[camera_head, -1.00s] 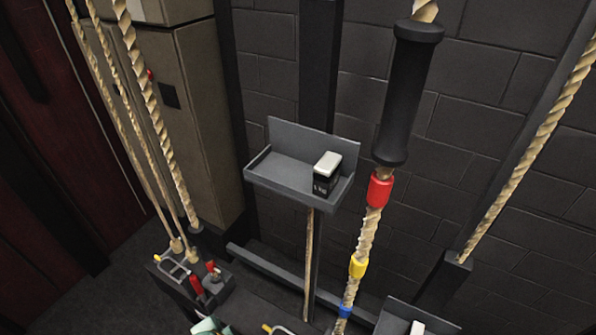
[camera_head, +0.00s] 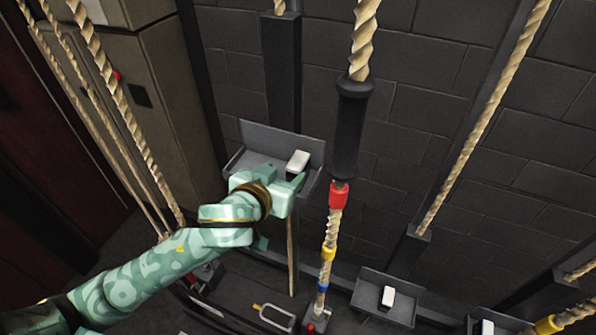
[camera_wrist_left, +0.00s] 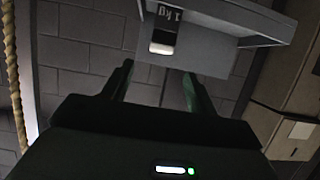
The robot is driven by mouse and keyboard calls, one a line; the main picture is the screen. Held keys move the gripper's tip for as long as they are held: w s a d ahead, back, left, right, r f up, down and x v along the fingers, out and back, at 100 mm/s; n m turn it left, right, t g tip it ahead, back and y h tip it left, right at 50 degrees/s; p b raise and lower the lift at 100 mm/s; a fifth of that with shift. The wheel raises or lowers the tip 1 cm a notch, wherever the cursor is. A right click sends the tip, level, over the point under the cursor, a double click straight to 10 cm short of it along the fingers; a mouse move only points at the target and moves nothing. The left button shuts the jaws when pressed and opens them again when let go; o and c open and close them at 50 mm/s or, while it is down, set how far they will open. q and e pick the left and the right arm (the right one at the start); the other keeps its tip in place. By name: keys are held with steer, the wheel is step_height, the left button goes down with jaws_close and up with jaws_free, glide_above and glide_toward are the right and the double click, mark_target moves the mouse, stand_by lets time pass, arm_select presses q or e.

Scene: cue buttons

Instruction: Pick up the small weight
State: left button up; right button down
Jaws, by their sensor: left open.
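The small weight (camera_head: 298,161) is a dark block with a white top, standing at the right end of a grey wall tray (camera_head: 252,134). In the left wrist view the weight (camera_wrist_left: 163,28) shows a "1 kg" label. My left gripper (camera_head: 291,186) is at the front of that tray, close to the weight, and partly hides it in the head view. In the left wrist view its two fingers (camera_wrist_left: 158,72) are apart, with nothing between them. The weight lies beyond the fingertips, roughly in line with the gap. I cannot tell whether they touch. My right gripper is not in view.
A thick rope with a black sleeve (camera_head: 350,130) and red, yellow and blue bands hangs just right of the tray. A lower tray (camera_head: 404,311) holds another white-topped block (camera_head: 388,297). Ropes and a tan cabinet (camera_head: 150,85) stand at the left.

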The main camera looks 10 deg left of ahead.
mark_target(298, 159)
arm_select(q)
steer(key=x, duration=0.9)
steer(key=shift+w+f, duration=0.25)
steer(key=shift+w, duration=0.1)
steer(key=shift+s, duration=0.15)
steer(key=c, duration=0.6)
jaws_close()
steer(key=shift+r, duration=0.15)
